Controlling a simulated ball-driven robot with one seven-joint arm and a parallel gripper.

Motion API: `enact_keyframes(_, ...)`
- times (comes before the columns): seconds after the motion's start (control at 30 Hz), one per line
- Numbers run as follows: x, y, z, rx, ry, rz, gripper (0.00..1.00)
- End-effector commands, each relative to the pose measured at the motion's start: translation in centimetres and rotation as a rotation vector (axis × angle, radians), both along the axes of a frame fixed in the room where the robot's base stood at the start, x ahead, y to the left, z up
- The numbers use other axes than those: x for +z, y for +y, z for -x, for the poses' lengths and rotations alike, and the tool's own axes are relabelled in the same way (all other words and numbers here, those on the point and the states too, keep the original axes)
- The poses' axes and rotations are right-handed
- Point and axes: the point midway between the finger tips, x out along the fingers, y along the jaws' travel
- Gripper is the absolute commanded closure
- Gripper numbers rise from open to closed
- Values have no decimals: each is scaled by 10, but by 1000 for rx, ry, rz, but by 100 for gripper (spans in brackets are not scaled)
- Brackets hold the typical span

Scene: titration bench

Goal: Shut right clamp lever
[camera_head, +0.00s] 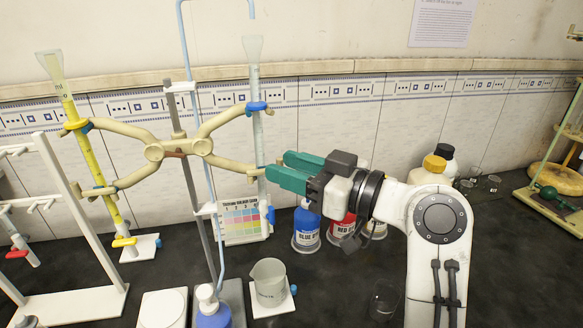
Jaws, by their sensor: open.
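A beige double burette clamp (178,148) sits on a grey vertical rod in the left half of the head view. Its right arms reach to a clear burette (257,130), with a blue piece (257,107) at the upper jaw. The lower right jaw (250,171) ends close to my gripper. My gripper (276,165) has green fingers, is open and points left, just right of the clear burette. I cannot tell whether it touches the clamp. I cannot clearly pick out the right lever; the fingers may hide part of it.
A yellow-filled burette (88,150) hangs in the left jaws. A colour chart (241,219) stands behind. A beaker (269,282) and a blue-labelled bottle (306,232) stand below my gripper. A wash bottle (212,308) is in front.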

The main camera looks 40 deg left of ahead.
Motion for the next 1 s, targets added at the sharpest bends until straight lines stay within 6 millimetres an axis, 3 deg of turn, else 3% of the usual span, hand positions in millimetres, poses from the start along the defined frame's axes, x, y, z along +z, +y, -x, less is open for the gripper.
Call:
enact_keyframes(0.27,-2,-17,-3,-3,0,-1,59)
enact_keyframes(0.7,-2,-94,-8,-2,0,-1,59)
enact_keyframes(1.0,0,-107,-9,1,0,0,59)
